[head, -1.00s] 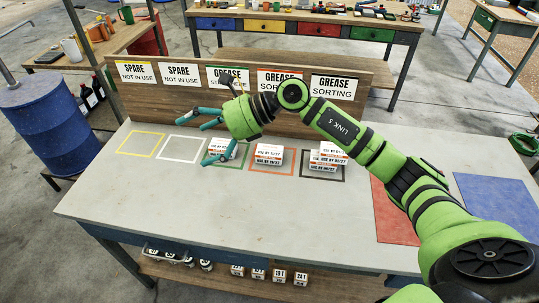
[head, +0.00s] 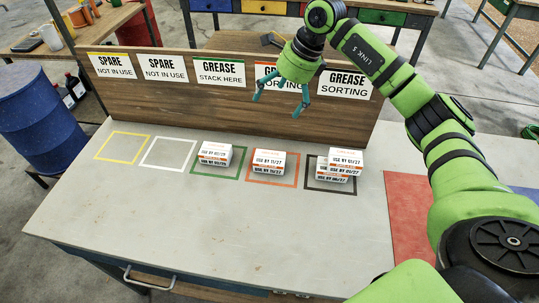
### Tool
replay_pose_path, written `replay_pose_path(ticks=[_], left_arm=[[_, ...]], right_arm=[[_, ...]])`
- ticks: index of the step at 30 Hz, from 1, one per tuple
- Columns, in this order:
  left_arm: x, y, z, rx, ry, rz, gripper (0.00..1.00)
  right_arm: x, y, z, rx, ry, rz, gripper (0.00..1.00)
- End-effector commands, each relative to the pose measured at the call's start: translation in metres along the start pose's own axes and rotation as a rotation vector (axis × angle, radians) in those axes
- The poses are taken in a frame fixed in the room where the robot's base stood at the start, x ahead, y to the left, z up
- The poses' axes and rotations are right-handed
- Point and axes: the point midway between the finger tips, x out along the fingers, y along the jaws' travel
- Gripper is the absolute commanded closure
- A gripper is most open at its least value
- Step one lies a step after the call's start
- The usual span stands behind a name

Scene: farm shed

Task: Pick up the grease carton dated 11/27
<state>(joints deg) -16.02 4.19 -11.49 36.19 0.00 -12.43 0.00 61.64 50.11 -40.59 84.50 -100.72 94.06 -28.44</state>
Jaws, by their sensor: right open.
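White grease cartons with orange bands and "USE BY" dates stand in three stacks. The stack in the black square (head: 338,160) has a top carton whose small label seems to read 11/27, with other cartons under it. The stack in the orange square (head: 268,160) and the stack in the green square (head: 214,153) have dates too small to read surely. My right gripper (head: 277,107) is open and empty, above the back of the bench, in front of the sign board and apart from all the stacks. My left gripper is out of view.
The yellow square (head: 101,157) and white square (head: 148,163) are empty. A wooden board (head: 150,100) with signs stands along the bench's back edge. A red mat (head: 400,205) lies at the right. The bench front (head: 200,230) is clear.

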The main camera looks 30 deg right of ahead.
Motion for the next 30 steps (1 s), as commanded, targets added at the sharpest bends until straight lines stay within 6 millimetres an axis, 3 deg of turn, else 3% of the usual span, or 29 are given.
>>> replay_pose_path(ticks=[1, 8, 12, 16, 22, 30], left_arm=[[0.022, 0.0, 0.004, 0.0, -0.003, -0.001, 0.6], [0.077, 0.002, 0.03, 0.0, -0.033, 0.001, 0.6], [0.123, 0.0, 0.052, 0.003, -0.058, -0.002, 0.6], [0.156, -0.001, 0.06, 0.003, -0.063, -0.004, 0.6], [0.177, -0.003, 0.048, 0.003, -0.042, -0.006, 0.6], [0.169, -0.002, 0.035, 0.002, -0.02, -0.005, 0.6]], right_arm=[[0.021, 0.0, -0.008, 0.0, 0.0, 0.001, 0.0], [0.074, 0.001, -0.03, 0.0, -0.001, 0.001, 0.0], [0.118, 0.001, -0.048, 0.0, -0.001, 0.002, 0.0], [0.148, 0.001, -0.06, 0.0, -0.002, 0.001, 0.0], [0.167, 0.001, -0.068, 0.0, -0.003, 0.001, 0.0], [0.188, 0.002, -0.068, 0.0, -0.001, 0.004, 0.0]])
